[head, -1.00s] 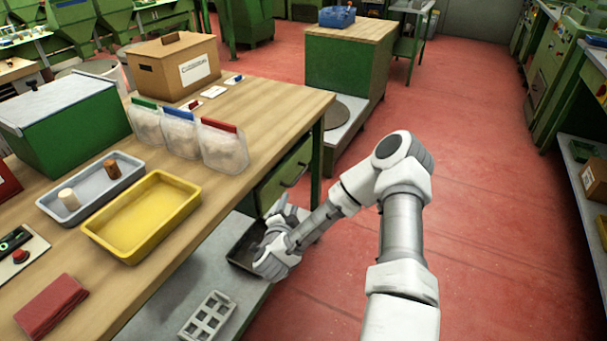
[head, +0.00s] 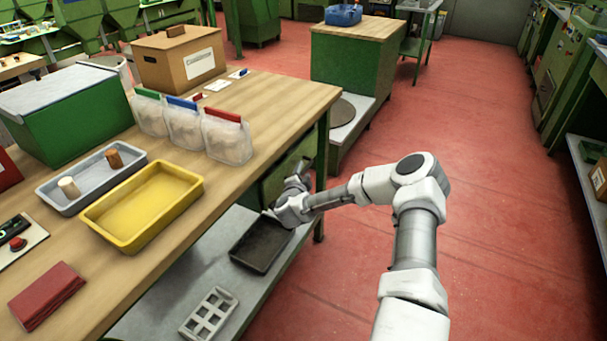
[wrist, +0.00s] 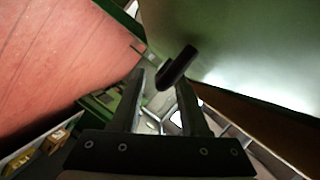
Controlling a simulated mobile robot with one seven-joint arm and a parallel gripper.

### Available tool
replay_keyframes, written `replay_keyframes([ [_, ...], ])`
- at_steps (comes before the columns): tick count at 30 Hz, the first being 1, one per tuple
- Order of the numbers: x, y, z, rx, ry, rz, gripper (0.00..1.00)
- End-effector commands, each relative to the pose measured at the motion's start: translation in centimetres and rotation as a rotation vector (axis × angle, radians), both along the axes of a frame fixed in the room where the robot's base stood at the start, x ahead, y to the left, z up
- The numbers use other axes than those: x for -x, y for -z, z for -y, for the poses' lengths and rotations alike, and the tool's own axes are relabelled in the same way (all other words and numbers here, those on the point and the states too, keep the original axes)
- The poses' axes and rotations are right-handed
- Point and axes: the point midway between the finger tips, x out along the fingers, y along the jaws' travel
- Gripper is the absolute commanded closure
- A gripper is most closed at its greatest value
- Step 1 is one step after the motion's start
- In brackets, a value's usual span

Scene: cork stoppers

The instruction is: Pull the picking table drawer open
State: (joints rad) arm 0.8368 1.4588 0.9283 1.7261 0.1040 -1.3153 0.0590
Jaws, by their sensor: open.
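The picking table (head: 285,100) has a wooden top with a green drawer (head: 273,184) under its right edge. The drawer looks shut, though my gripper hides part of its front. My gripper (head: 299,172) is open at the drawer front, below the tabletop. In the wrist view, the smooth green drawer front (wrist: 245,50) fills the upper right. A dark bar handle (wrist: 178,68) stands out from it, at the opening between the two finger ends (wrist: 162,88). I cannot tell whether the fingers touch the handle.
A black tray (head: 262,262) and a grey rack (head: 208,312) lie on the lower shelf below my gripper. A yellow tray (head: 192,184) and bags with coloured clips stand on the tabletop. Red floor (head: 500,230) to the right is clear.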

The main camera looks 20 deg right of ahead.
Motion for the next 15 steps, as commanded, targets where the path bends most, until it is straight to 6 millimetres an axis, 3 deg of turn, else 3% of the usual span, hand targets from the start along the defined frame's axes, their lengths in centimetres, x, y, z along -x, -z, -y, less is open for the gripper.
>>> replay_keyframes([
  [13, -0.93, 0.24, 0.58, 0.000, -0.001, 0.000, 0.55],
  [15, -0.93, 0.23, 0.59, 0.000, -0.001, 0.000, 0.64],
])
